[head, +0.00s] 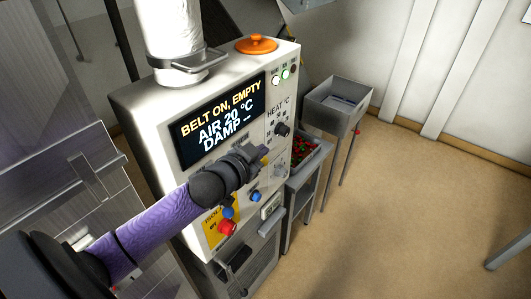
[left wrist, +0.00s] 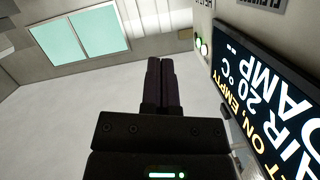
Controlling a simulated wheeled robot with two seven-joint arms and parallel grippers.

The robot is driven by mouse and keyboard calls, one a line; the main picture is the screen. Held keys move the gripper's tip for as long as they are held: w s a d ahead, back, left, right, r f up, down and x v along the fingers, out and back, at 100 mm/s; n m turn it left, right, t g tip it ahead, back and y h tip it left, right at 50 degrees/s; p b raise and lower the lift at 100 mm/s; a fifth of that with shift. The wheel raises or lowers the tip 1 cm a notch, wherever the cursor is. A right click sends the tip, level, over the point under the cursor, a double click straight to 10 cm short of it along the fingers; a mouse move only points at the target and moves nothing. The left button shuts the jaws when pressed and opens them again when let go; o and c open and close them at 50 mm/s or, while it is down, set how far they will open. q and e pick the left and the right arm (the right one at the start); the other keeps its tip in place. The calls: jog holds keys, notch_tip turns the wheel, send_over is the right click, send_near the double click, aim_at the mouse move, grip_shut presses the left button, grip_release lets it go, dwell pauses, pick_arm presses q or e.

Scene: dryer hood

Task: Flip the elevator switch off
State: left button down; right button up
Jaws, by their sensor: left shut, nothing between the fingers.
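The white dryer control cabinet (head: 140,108) stands in the middle of the head view. Its display (head: 222,118) reads "BELT ON, EMPTY", "AIR 20 °C", "DAMP --"; part of it also shows in the left wrist view (left wrist: 270,90). My left gripper (head: 264,155) is in front of the panel, right of and below the display, below the black heat knob (head: 282,129). Its fingers (left wrist: 160,85) are shut and empty. Blue controls (head: 255,196) and a red button (head: 228,228) sit lower down. I cannot tell which control is the elevator switch; my arm hides part of the panel. My right gripper is not in view.
An orange mushroom-shaped part (head: 256,44) and a white duct (head: 172,40) stand on the cabinet top. A bin with red and green contents (head: 304,153) and a grey tray stand (head: 340,93) are to the right.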

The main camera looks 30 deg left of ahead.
aim_at(265, 160)
pick_arm(q)
jog(key=w+f, duration=0.2)
jog(key=w+a+f, duration=0.1)
jog(key=w+f, duration=0.1)
jog(key=shift+f+p, duration=0.2)
jog(key=shift+p, duration=0.1)
jog(key=shift+f, duration=0.1)
jog(key=shift+f, duration=0.1)
